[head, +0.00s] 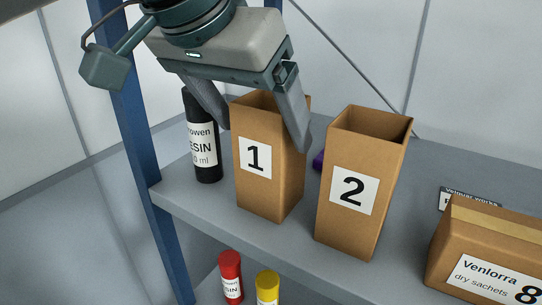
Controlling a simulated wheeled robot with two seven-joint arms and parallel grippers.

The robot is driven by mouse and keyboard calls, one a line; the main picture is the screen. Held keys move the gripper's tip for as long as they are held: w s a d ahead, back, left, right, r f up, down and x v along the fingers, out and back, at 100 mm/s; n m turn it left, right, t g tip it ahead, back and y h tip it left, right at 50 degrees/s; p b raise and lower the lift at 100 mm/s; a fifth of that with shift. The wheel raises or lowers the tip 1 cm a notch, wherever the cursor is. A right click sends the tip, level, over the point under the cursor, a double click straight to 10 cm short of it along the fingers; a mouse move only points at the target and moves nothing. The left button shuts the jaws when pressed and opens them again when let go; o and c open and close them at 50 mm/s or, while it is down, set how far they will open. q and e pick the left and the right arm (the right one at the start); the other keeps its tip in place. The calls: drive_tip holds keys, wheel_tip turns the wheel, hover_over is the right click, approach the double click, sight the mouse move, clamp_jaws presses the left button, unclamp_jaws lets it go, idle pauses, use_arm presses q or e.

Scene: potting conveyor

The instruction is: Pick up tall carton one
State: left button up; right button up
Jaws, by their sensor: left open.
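Tall carton one (264,185) is a brown open-topped box with a white label reading 1. It stands upright on the grey shelf (200,205). My left gripper (258,138) comes down from above with its fingers apart, one on each side of the carton's upper part. The right-hand finger overlaps the carton's upper right edge in the picture; I cannot tell whether either finger touches it. Part of the carton's top is hidden by the gripper. My right gripper is not in view.
A similar carton labelled 2 (358,160) stands close on the right. A black resin bottle (207,165) stands close on the left. A sealed box (480,245) lies at the right. A blue post (130,130) rises at left. Red (231,270) and yellow (267,285) bottles stand below.

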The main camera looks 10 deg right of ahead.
use_arm(q)
drive_tip(key=shift+p+x, duration=0.55)
drive_tip(key=shift+x, duration=1.45)
drive_tip(key=shift+c, duration=0.4)
drive_tip(key=shift+r, duration=0.1)
drive_tip(key=c, duration=1.1)
